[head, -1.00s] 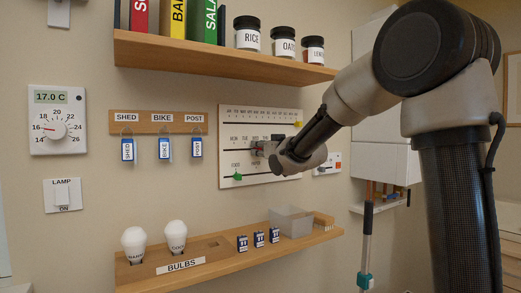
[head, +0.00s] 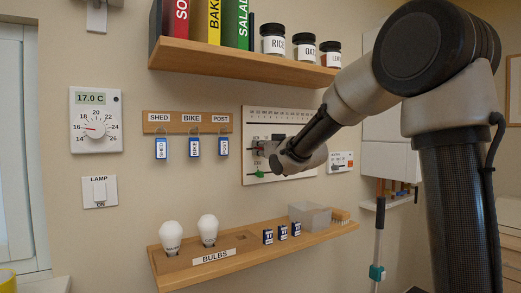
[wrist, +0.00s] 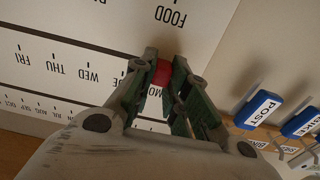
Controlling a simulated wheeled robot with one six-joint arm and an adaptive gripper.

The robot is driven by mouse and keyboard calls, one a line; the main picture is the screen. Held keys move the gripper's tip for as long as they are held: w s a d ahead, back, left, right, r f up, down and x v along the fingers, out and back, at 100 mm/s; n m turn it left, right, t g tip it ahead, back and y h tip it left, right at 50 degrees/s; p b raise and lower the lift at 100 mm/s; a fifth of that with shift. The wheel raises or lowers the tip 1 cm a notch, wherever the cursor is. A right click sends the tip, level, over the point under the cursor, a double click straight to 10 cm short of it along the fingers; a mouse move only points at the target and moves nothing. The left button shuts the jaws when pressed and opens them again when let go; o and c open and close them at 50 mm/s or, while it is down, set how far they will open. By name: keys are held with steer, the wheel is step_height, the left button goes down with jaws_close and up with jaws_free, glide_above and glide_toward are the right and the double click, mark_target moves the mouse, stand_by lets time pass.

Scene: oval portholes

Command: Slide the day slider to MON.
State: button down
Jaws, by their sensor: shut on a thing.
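The white slider board (head: 285,120) hangs on the wall with rows of printed labels and dark tracks. My gripper (head: 266,153) is at its left part, shut on the red day slider (wrist: 162,73). In the wrist view my gripper (wrist: 160,85) has a finger on each side of the red slider. That view is upside down. The partly covered label beginning MO (wrist: 155,90) sits right by the slider. A green slider (head: 260,174) sits on the lower track, below the gripper.
Key tags (head: 195,147) hang on a wooden rack left of the board, close to my gripper in the wrist view. A shelf with jars (head: 273,40) is above. A wooden ledge (head: 225,268) with bulbs and small boxes is below.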

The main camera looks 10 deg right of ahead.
steer(key=shift+a, duration=0.15)
steer(key=c, duration=1.4)
jaws_free()
steer(key=shift+s+a, duration=0.1)
steer(key=shift+a, duration=0.05)
steer(key=v, duration=1.2)
